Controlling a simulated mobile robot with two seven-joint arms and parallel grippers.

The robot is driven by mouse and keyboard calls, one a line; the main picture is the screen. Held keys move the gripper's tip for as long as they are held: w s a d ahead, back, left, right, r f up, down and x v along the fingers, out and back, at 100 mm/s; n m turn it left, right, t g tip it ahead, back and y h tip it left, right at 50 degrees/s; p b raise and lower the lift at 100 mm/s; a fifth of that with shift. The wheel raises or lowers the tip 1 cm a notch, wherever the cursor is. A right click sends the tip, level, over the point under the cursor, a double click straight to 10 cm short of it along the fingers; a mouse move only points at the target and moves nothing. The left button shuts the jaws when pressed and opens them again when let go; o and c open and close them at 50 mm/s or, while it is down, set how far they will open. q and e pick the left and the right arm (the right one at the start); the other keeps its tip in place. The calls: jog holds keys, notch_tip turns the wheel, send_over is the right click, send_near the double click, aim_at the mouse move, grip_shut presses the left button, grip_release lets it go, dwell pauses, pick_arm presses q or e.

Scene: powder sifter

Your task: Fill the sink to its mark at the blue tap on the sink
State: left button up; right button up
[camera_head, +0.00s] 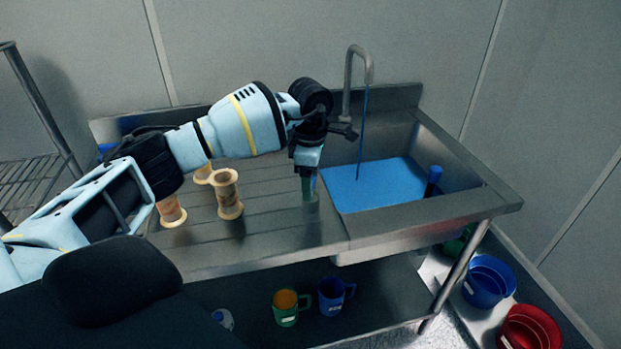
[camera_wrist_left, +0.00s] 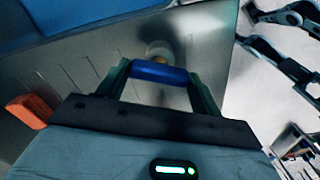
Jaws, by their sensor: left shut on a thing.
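The steel sink (camera_head: 398,206) holds a flat sheet of blue water (camera_head: 375,185). A thin blue stream (camera_head: 363,130) runs from the curved spout (camera_head: 357,50) down into it. No level mark can be made out. My left gripper (camera_head: 307,188) points down at the sink's left edge, beside the drainboard. In the left wrist view its fingers are shut on a blue cylindrical handle (camera_wrist_left: 160,72). In the head view the handle is mostly hidden by the fingers. My right gripper is not in view.
Pale spool-shaped pieces (camera_head: 228,193) stand on the drainboard left of my gripper. A dark blue upright piece (camera_head: 433,178) is at the sink's right side. A green mug (camera_head: 287,313) and blue mug (camera_head: 331,303) sit below. Blue (camera_head: 487,284) and red (camera_head: 530,329) buckets are lower right.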

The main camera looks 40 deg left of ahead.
pick_arm(q)
jog(key=shift+m, duration=0.6)
jog(key=o, duration=1)
jog(key=shift+r, duration=3.9)
